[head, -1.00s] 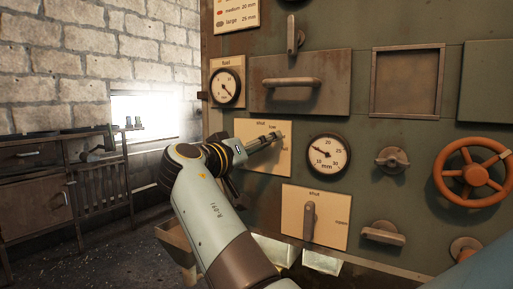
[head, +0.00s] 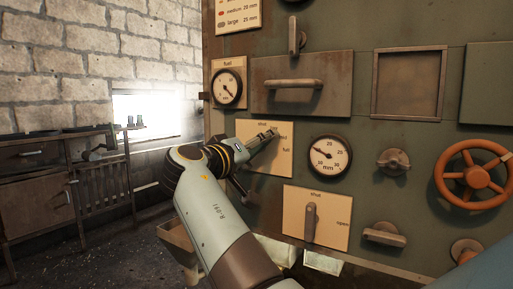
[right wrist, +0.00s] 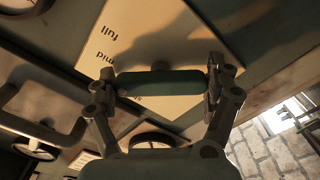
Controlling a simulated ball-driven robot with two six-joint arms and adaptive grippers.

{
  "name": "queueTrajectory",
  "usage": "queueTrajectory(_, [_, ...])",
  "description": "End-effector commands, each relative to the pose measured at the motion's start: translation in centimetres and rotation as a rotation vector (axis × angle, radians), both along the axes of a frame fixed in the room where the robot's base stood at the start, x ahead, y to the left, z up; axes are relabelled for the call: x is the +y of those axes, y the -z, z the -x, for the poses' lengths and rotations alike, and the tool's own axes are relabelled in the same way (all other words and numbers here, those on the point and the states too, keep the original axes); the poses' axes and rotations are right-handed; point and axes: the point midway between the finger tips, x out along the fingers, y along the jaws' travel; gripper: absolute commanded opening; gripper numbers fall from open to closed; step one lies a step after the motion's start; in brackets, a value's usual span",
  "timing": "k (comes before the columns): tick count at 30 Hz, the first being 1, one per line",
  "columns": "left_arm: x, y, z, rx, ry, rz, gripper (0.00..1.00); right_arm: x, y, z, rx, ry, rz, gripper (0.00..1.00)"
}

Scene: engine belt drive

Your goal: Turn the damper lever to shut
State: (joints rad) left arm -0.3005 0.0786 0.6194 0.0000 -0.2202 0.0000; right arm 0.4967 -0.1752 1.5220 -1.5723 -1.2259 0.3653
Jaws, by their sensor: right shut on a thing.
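A cream plate (head: 253,162) on the green panel bears the labels shut, mid and full. My right gripper (head: 270,134) is at its upper part, between shut and mid, and hides most of the lever there. In the right wrist view my right gripper (right wrist: 161,84) is shut on the lever's rounded greenish handle (right wrist: 160,82), with a finger at each end. The lever plate (right wrist: 140,45) lies behind it, with full and mid legible. A lower plate (head: 333,224) marked shut and open carries another lever (head: 310,222), standing nearly upright. My left gripper is not in view.
A fuel gauge (head: 227,88) and a drawer-like front with a bar handle (head: 292,84) are above. A mm gauge (head: 329,155), a knob (head: 392,161) and an orange handwheel (head: 473,174) are to the right. A workbench (head: 35,190) stands at left.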

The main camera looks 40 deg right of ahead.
Motion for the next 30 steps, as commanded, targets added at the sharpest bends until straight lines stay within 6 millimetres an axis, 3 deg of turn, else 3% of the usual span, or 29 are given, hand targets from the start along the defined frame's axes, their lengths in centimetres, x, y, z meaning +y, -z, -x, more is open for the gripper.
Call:
queueTrajectory(18, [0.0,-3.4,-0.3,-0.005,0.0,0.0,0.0,0.0,-0.2,0.0,0.523,-0.002,0.216,0.54])
queueTrajectory(30, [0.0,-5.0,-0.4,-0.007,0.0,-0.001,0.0,0.0,0.0,0.0,0.736,-0.001,0.303,0.54])
